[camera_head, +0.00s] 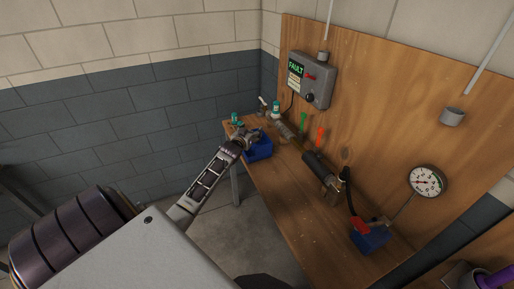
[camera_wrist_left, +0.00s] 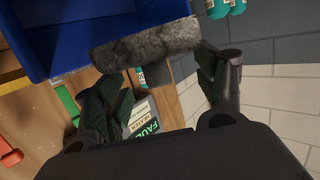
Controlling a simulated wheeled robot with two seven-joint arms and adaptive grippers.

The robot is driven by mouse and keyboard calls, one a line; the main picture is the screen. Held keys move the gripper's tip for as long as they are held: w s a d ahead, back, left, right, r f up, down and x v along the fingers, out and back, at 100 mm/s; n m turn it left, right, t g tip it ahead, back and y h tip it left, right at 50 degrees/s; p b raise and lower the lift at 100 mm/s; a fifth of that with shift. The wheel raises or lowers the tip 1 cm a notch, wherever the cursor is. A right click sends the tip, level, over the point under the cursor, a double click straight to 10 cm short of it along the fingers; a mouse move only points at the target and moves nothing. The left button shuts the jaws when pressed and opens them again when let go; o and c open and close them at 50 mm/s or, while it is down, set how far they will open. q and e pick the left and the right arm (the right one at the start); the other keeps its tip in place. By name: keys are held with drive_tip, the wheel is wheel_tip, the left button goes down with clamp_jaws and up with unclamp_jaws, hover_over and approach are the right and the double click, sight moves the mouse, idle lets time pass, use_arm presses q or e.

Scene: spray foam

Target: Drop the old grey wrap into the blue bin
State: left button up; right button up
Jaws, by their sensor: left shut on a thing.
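The old grey wrap (camera_wrist_left: 148,46) is a rough, dark grey roll in the left wrist view. My left gripper (camera_wrist_left: 165,80) is shut on it, with a finger at each end. The blue bin (camera_wrist_left: 95,18) is right behind the wrap in that view. In the head view the blue bin (camera_head: 262,150) stands at the far left end of the bench, and my left gripper (camera_head: 243,137) is at its upper left, partly covering it. The wrap is too small to make out clearly there.
The wooden bench (camera_head: 282,207) carries a pipe with a black sleeve (camera_head: 322,168). Teal-labelled bottles (camera_head: 276,110) stand near the bin. A second blue object (camera_head: 370,240) is at the near end.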

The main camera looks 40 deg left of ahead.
use_arm(q)
drive_tip(key=o, duration=1)
drive_tip(key=shift+c, duration=0.2)
drive_tip(key=shift+s, duration=0.15)
drive_tip(key=v, duration=1.1)
drive_tip(key=shift+s+d, duration=0.25)
drive_tip(key=shift+s, duration=0.05)
idle(0.4)
